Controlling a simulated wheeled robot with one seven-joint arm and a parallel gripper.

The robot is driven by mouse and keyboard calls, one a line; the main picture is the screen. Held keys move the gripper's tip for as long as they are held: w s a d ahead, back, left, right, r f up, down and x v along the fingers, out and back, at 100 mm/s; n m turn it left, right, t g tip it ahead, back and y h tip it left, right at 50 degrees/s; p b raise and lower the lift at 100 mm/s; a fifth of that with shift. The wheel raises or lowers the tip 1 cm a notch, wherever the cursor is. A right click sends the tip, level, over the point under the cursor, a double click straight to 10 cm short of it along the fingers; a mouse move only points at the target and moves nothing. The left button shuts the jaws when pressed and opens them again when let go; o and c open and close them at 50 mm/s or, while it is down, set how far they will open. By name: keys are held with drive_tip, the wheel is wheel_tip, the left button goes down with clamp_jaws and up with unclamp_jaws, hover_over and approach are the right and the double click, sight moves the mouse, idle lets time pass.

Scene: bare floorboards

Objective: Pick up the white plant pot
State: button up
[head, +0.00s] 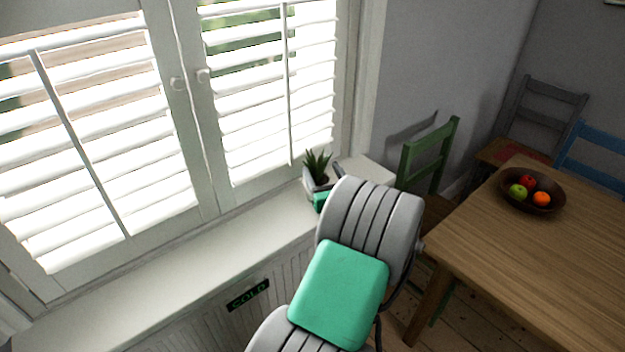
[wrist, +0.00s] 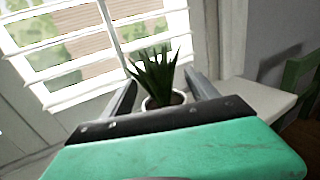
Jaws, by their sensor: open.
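The white plant pot (wrist: 150,102) holds a spiky green plant (wrist: 157,75). In the wrist view it stands between the two fingers of my gripper (wrist: 158,92), its lower part hidden behind the gripper's body. The fingers are apart, one on each side of the pot, and I cannot tell whether either touches it. In the head view the plant (head: 317,165) shows at the right part of the windowsill, and my gripper (head: 320,188) and arm hide most of the pot.
The white windowsill (head: 190,268) runs under shuttered windows (head: 100,120) and is bare to the left. A green chair (head: 428,160) stands right of the sill. A wooden table (head: 500,250) carries a fruit bowl (head: 532,203). A dark sign (head: 248,294) is below the sill.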

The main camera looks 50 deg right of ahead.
sight(314, 157)
drive_tip(key=x, duration=0.2)
drive_tip(key=p+x, duration=0.1)
drive_tip(key=x, duration=0.2)
drive_tip(key=shift+w+r, duration=0.35)
drive_tip(key=shift+w, duration=0.15)
drive_tip(key=shift+w+d+f, duration=0.1)
drive_tip(key=shift+w+d, duration=0.2)
drive_tip(key=shift+c, duration=0.3)
clamp_jaws()
